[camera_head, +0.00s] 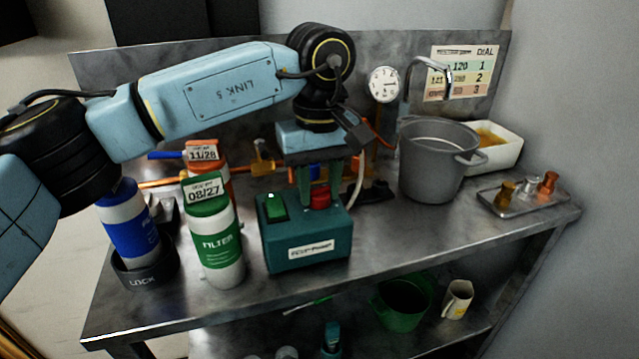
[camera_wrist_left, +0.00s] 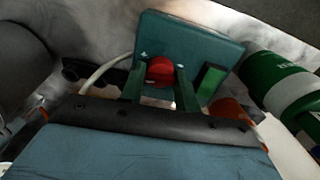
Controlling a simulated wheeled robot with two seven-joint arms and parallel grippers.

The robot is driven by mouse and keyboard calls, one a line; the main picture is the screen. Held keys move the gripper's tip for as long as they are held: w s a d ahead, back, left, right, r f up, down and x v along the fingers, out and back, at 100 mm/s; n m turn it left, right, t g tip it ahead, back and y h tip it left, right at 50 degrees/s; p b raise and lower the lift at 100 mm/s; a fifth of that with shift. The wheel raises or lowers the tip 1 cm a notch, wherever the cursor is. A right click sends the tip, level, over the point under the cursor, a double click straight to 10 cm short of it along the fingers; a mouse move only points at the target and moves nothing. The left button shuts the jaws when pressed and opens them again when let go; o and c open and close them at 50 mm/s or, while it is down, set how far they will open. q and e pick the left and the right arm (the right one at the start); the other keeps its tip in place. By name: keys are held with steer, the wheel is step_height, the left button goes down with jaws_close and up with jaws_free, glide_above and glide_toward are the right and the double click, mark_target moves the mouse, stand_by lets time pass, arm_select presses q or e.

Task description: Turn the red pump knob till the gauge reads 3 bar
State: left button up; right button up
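The red pump knob (camera_head: 320,197) is on top of the teal pump box (camera_head: 285,252), beside a green switch (camera_head: 275,207). In the left wrist view the knob (camera_wrist_left: 160,70) lies between the two green fingers of my left gripper (camera_wrist_left: 160,82). In the head view my left gripper (camera_head: 320,185) points down at the knob from above, one finger on each side. I cannot tell whether the fingers press on it. The round white gauge (camera_head: 383,84) stands behind, to the right; its reading is too small to tell. My right gripper is not in view.
A green-labelled filter bottle (camera_head: 215,240) stands close left of the pump box, with a blue bottle (camera_head: 130,235) in a black holder further left. A grey pot (camera_head: 430,165) and a small tray (camera_head: 500,205) are to the right. The front bench edge is clear.

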arm_select(q)
steer(key=shift+c, duration=1.3)
